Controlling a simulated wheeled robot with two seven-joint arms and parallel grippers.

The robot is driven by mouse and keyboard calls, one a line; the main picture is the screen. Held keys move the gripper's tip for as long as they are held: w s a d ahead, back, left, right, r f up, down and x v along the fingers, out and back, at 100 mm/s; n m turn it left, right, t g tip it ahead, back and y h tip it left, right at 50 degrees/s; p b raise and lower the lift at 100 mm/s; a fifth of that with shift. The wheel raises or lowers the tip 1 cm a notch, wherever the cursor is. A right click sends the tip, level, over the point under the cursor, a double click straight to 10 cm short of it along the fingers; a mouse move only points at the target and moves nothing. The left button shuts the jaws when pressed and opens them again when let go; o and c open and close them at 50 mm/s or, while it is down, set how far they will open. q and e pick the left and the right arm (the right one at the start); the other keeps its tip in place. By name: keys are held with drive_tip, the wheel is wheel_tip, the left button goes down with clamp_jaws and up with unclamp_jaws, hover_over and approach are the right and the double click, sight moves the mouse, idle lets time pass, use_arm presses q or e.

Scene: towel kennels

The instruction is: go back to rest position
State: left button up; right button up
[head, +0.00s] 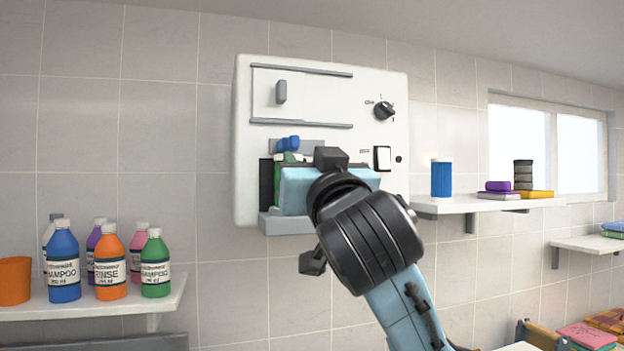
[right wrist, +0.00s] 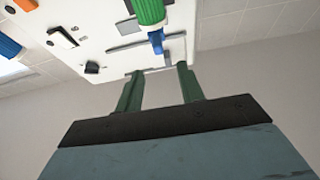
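My right gripper (head: 290,164) is in front of the lower left part of a white wall panel (head: 330,95). In the right wrist view its two green fingers (right wrist: 158,78) stand apart with nothing between them. My left gripper is not in view.
The panel has a knob (head: 384,111), a switch (head: 382,157) and a sliding cover handle (head: 281,92). A left shelf (head: 100,305) holds several bottles and an orange cup (head: 14,280). A right shelf (head: 470,204) holds a blue cylinder (head: 441,178) and small stacked items.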

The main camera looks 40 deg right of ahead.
drive_tip(key=shift+v, duration=0.75)
